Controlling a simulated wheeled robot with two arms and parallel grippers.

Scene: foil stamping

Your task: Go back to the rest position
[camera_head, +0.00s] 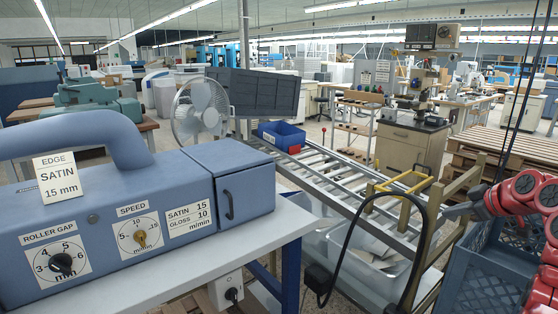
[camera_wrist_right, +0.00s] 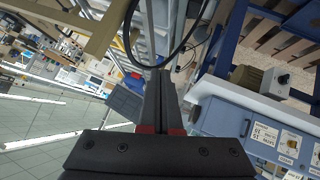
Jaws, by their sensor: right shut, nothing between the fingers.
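My right gripper (camera_head: 448,213) is at the right of the head view, at the end of my red arm. It is beside the yellow-brown frame at the near end of the roller conveyor. In the right wrist view its two dark fingers (camera_wrist_right: 158,75) lie together, shut and empty. My left gripper is not in view. The blue foil machine (camera_head: 130,215) stands at the left, well apart from the right gripper. It has a roller gap dial (camera_head: 61,262), a speed dial (camera_head: 140,236) and an "EDGE SATIN 15 mm" card (camera_head: 58,180).
A roller conveyor (camera_head: 345,185) carries a blue bin (camera_head: 282,134) at its far end. A black cable (camera_head: 345,245) loops beside the yellow handle (camera_head: 404,183). A blue-grey crate (camera_head: 490,275) stands below my right arm. A fan (camera_head: 200,108) and wooden pallets (camera_head: 490,150) are behind.

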